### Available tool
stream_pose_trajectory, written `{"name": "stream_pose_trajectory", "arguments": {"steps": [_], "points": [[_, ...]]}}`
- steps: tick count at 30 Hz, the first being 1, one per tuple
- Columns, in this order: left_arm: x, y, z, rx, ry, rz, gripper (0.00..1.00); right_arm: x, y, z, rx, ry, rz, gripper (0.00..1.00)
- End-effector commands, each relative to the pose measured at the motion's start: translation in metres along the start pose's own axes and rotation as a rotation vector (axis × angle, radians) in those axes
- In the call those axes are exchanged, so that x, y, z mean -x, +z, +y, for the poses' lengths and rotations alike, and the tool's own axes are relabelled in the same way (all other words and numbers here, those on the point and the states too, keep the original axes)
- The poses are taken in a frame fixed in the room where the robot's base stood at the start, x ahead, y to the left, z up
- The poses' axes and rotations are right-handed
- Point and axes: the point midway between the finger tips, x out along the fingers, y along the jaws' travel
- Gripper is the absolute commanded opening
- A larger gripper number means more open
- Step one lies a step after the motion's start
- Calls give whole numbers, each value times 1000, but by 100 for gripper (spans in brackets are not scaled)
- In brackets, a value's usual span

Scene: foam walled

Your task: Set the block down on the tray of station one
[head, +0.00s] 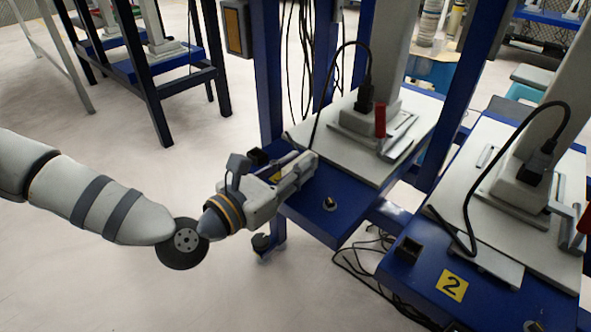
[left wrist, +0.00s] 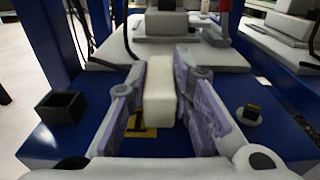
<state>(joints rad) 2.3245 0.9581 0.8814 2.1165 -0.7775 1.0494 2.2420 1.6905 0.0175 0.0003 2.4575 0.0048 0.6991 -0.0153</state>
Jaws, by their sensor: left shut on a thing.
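My left gripper (head: 301,172) comes in from the left, over the blue front of station one. It also shows in the left wrist view (left wrist: 160,108), where its two purple-padded fingers are shut on a cream block (left wrist: 160,88). The block points away from me, its far end toward the tray's near edge. In the head view the block is hard to tell from the pale gripper. The pale grey tray of station one (head: 312,131) lies just beyond; it also shows in the left wrist view (left wrist: 104,64). My right gripper is not in view.
A grey press base with a red handle (head: 380,122) stands on the tray. Station one's blue front carries a black open box (left wrist: 60,106), a knob (head: 329,204) and a yellow label (left wrist: 142,132). Station two (head: 452,284) stands to the right. Loose cables hang nearby.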

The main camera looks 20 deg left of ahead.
Motion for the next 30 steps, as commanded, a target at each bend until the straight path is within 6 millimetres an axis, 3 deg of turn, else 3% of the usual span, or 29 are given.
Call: {"name": "stream_pose_trajectory", "arguments": {"steps": [8,9,12,22,30], "points": [[0,-2,0,0,0,-1,0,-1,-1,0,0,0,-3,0],[0,-2,0,0,0,-1,23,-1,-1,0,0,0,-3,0],[0,-1,0,0,0,-1,41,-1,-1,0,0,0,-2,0],[1,7,0,-1,0,-3,41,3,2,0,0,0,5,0],[71,6,1,1,4,0,41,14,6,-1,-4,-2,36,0]]}}
